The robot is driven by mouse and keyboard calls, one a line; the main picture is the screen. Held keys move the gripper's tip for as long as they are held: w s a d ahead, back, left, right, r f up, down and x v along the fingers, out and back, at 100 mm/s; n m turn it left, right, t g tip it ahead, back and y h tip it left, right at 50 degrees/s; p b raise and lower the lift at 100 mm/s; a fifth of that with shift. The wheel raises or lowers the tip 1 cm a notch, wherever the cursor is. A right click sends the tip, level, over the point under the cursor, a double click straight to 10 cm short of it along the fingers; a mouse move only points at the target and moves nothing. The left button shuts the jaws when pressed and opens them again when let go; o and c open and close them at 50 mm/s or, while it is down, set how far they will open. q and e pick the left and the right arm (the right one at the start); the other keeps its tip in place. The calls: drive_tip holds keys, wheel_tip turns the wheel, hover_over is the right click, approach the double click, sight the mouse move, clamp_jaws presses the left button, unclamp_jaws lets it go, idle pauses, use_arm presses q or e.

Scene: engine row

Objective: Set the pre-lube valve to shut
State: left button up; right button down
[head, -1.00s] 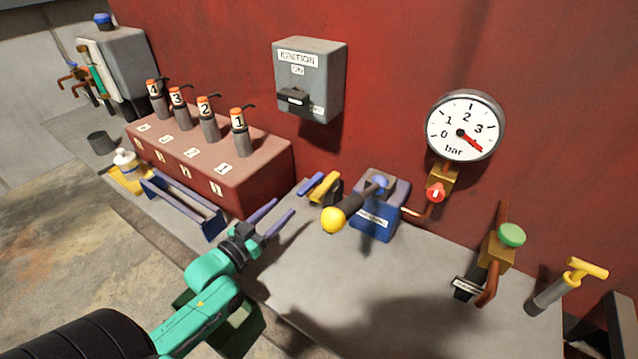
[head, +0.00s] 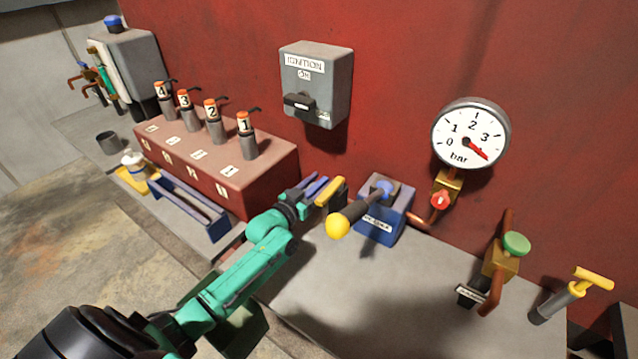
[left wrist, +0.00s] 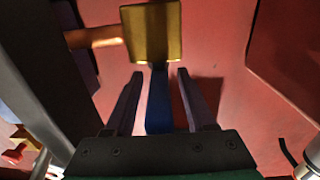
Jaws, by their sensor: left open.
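A small valve with a brass-yellow body (head: 331,191) stands left of the blue pump box; I take it for the pre-lube valve. In the left wrist view its square brass body (left wrist: 152,32) has a copper pipe on its left and a blue lever (left wrist: 159,108) pointing back toward my wrist. My left gripper (head: 317,185) is open at the valve. In the left wrist view its fingers (left wrist: 160,76) lie either side of the lever, with narrow gaps. In the head view the fingers and lever overlap. My right gripper is not in view.
The blue pump box (head: 384,212) with its yellow-knobbed handle (head: 339,226) stands close right of my gripper. The red block with numbered injectors (head: 218,165) is on the left. A gauge (head: 471,138), green-knobbed valve (head: 515,245) and yellow T-handle (head: 592,279) are further right.

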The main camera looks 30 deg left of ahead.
use_arm(q)
drive_tip(key=shift+c, duration=0.3)
clamp_jaws()
idle(1.1)
